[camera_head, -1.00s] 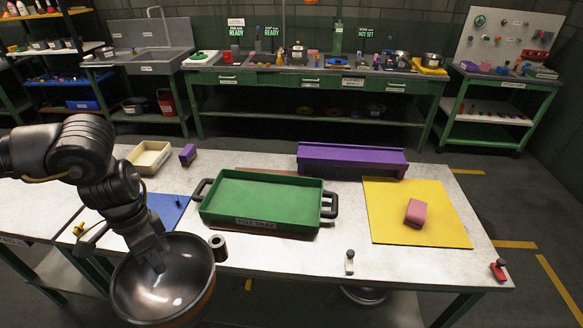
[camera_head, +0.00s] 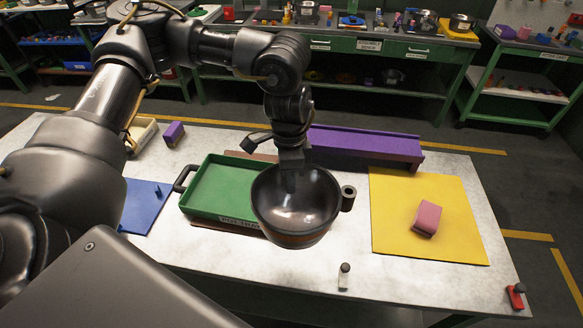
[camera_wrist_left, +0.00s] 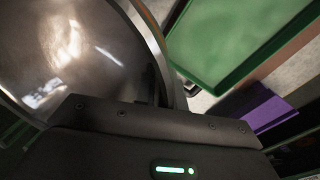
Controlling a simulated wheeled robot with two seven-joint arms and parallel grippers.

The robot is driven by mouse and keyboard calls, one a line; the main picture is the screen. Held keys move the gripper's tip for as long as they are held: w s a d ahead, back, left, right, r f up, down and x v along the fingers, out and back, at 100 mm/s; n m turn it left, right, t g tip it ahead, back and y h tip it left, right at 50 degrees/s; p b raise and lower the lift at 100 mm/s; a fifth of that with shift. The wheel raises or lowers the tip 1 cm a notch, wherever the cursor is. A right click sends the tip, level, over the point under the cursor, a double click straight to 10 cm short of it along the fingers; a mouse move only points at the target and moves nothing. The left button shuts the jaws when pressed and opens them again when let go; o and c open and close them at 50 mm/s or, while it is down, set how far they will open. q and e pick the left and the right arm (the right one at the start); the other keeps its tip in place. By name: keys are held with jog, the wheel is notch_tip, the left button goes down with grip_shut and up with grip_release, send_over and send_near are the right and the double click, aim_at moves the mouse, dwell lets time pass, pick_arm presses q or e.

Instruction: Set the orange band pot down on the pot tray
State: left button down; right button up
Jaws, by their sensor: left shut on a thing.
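The orange band pot (camera_head: 300,212) is a dark metal bowl-shaped pot with an orange-brown band low on its outside and a short round handle at its right. My left gripper (camera_head: 290,172) is shut on the pot's rim and holds it up. The pot also fills the left of the wrist view (camera_wrist_left: 75,50). The green pot tray (camera_head: 222,188) lies on the table behind and left of the pot. The pot hides the tray's right part in the head view. The tray also shows in the wrist view (camera_wrist_left: 225,40), apart from the pot. My right gripper is not in view.
A yellow mat (camera_head: 395,200) with a pink block (camera_head: 427,219) is at the right. A blue mat (camera_head: 143,207) is at the left. A small grey-topped item (camera_head: 344,276) stands at the front edge.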

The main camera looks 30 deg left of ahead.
pick_arm(q)
jog(key=shift+w+a+f+m, duration=0.1)
jog(key=shift+w+a+m, duration=0.1)
jog(key=shift+m, duration=0.6)
pick_arm(e)
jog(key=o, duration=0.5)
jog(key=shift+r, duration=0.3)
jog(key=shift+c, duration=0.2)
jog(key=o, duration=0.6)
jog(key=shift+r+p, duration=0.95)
jog(key=shift+p, duration=0.3)
pick_arm(q)
jog(key=w+a+f+m+y+p, duration=0.1)
jog(key=a+f+m, duration=0.3)
jog(key=m, duration=0.8)
jog(key=w+a+f+m+t+y+p, duration=0.1)
jog(key=w+a+f+m, duration=0.3)
jog(key=m, duration=0.8)
jog(key=shift+w+a+f+y, duration=0.3)
jog(key=shift+a+f, duration=0.15)
jog(key=shift+a, duration=0.1)
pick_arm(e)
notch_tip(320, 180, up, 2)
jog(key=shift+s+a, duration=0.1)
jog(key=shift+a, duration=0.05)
